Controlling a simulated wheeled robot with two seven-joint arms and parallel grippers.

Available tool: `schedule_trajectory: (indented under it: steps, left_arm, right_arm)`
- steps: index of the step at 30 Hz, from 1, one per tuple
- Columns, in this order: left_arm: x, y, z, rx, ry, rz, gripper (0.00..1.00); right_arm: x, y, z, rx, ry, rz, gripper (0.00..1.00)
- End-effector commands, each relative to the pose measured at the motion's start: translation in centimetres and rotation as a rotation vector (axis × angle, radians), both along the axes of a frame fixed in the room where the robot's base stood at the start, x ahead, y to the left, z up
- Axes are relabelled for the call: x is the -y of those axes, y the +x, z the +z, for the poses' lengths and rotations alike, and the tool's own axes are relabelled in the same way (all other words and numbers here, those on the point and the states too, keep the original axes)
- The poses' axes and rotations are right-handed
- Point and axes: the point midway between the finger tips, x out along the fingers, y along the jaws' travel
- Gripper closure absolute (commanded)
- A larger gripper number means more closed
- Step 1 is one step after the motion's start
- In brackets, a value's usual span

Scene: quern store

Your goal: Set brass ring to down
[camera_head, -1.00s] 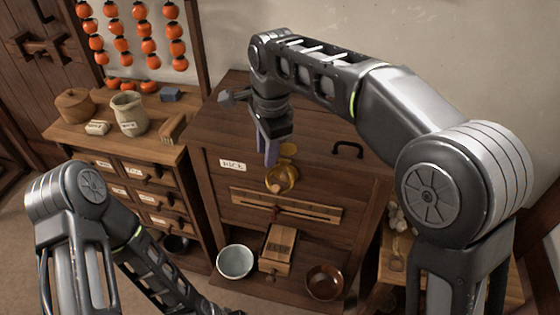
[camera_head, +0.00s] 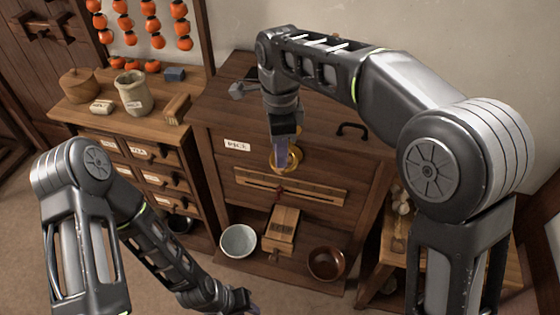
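The brass ring (camera_head: 294,160) is on the front of the brown wooden cabinet (camera_head: 214,120), above a horizontal slotted wooden bar. My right gripper (camera_head: 281,166) reaches down from above and its purple fingers overlap the ring. The fingers hide part of the ring, and I cannot tell whether they touch it or are closed on it. My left gripper (camera_head: 248,307) is low at the bottom edge, mostly cut off, away from the ring.
The slotted bar (camera_head: 320,198) has a red marker. Below it are a small wooden drawer box (camera_head: 283,225), a pale bowl (camera_head: 238,241) and a brown bowl (camera_head: 326,263). A black handle (camera_head: 352,129) is on the cabinet top. A drawer chest (camera_head: 190,135) with jars stands left.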

Motion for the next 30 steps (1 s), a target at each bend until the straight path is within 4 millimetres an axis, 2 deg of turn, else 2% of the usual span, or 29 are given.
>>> schedule_trajectory:
  steps: [3,9,18,28,30]
  left_arm:
    - [0.0,0.0,0.3,-0.001,0.001,0.001,0.68]
    - [0.0,-0.1,0.5,-0.002,0.002,0.001,0.68]
    - [0.0,-0.1,0.4,-0.003,0.002,0.0,0.68]
    - [0.0,-0.1,0.4,-0.003,0.002,0.0,0.68]
    - [0.0,-0.1,0.4,-0.003,0.002,0.0,0.68]
  right_arm:
    - [0.0,-0.1,-1.9,-0.004,-0.002,0.0,0.72]
    - [0.0,0.0,-4.0,-0.001,0.0,0.0,0.72]
    - [0.0,0.0,-4.4,0.0,0.0,0.0,0.72]
    - [0.0,0.0,-4.3,0.0,0.0,0.0,0.98]
    - [0.0,0.0,-4.3,0.0,0.0,0.001,1.0]
